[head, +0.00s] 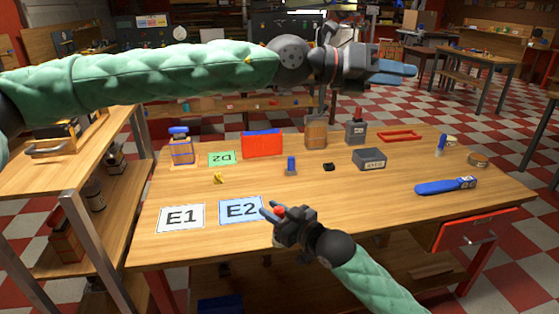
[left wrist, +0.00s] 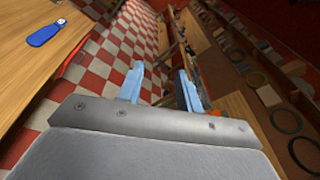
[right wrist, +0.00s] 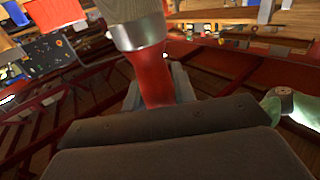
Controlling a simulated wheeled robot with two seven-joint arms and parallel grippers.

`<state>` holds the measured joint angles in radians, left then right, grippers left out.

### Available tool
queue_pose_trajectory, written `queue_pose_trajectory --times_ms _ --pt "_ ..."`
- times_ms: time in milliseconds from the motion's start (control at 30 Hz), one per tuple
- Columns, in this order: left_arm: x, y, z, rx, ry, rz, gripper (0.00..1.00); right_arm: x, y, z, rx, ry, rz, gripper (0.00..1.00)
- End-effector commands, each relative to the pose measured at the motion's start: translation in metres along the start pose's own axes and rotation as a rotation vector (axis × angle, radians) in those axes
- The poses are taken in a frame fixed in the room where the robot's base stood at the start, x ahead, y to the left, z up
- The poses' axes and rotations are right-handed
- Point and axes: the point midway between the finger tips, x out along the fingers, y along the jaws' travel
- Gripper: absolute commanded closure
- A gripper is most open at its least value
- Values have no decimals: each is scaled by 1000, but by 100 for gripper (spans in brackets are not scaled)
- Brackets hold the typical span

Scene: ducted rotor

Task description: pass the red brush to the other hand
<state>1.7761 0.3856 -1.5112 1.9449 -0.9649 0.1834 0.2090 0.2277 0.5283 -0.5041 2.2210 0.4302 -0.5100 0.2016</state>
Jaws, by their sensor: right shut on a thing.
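The red brush is in my right gripper (head: 270,211). In the right wrist view its red handle (right wrist: 155,75) passes between the fingers, with a pale metal collar and a grey-brown end towards the top of the picture. In the head view only a small red bit of the brush (head: 280,210) shows, and the rest is hidden or too small to tell. The right gripper is over the near edge of the table, by the E2 card. My left gripper (head: 412,71) is open and empty, high above the far right of the table. The left wrist view shows its fingers (left wrist: 162,85) apart with nothing between them.
The wooden table (head: 330,225) bears an E2 card (head: 240,209), an E1 card (head: 181,217), a red box (head: 262,145), a grey box (head: 369,159) and a blue-handled tool (head: 440,186). The middle front of the table is mostly clear.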

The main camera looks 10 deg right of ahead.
Motion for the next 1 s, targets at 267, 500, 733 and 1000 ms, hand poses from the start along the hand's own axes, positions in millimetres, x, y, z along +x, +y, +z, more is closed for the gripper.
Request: queue_pose_trajectory --times_ms 267,500,733,1000 --pt "-16 76 -68 28 332 190 65 0 0 0 0 0 0 97" --pt "-49 126 -110 37 598 368 65 0 0 0 0 0 0 97" --pt "-93 157 -131 33 825 550 65 0 0 0 0 0 0 97" --pt "-147 173 -150 -2 1064 754 65 0 0 0 0 0 0 97"
